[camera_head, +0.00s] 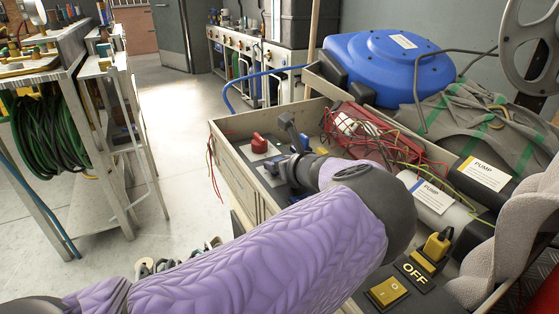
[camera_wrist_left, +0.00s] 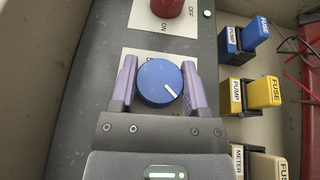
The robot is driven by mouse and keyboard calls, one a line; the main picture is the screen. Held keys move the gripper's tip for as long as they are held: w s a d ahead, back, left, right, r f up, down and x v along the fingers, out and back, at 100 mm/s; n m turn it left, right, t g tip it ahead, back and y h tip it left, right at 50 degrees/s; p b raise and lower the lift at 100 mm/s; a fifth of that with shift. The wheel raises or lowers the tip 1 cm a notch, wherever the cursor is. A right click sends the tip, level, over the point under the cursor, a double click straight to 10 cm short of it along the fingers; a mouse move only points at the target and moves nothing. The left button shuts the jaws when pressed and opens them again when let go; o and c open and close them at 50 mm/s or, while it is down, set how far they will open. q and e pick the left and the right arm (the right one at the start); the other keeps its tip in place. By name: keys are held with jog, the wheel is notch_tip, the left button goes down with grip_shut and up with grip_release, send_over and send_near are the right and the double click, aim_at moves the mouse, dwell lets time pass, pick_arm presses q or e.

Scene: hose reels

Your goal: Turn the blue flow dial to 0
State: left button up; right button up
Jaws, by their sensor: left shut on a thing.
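The blue flow dial (camera_wrist_left: 160,82) is round with a white pointer line, which points to the lower right in the left wrist view. It sits on a pale plate (camera_wrist_left: 132,60) on a dark panel strip. My left gripper (camera_wrist_left: 160,88) is shut on the dial, with one purple finger on each side of it. The plate's markings are mostly hidden by the dial and fingers, so I cannot read the numbers. In the head view my left gripper (camera_head: 280,168) reaches down to the panel and hides the dial. My right gripper is not in view.
A red knob (camera_wrist_left: 167,6) with ON and OFF marks sits beyond the dial; it also shows in the head view (camera_head: 259,143). Blue fuses (camera_wrist_left: 245,37) and yellow fuses (camera_wrist_left: 250,94) stand close on the right. A wooden bin wall (camera_head: 228,165) borders the panel.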

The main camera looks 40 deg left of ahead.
pick_arm(q)
jog(key=shift+w+f+n+g+b, duration=0.1)
jog(key=shift+f+n+g+b, duration=0.2)
jog(key=shift+n+g+b, duration=1.4)
jog(key=shift+g+b, duration=0.3)
jog(key=shift+b, duration=0.1)
jog(key=shift+r+n+g+b, duration=0.2)
jog(key=shift+n+g+b, duration=0.2)
jog(key=shift+b, duration=0.05)
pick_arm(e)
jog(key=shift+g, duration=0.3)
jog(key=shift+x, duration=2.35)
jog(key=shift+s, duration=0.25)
pick_arm(q)
jog(key=o, duration=1.3)
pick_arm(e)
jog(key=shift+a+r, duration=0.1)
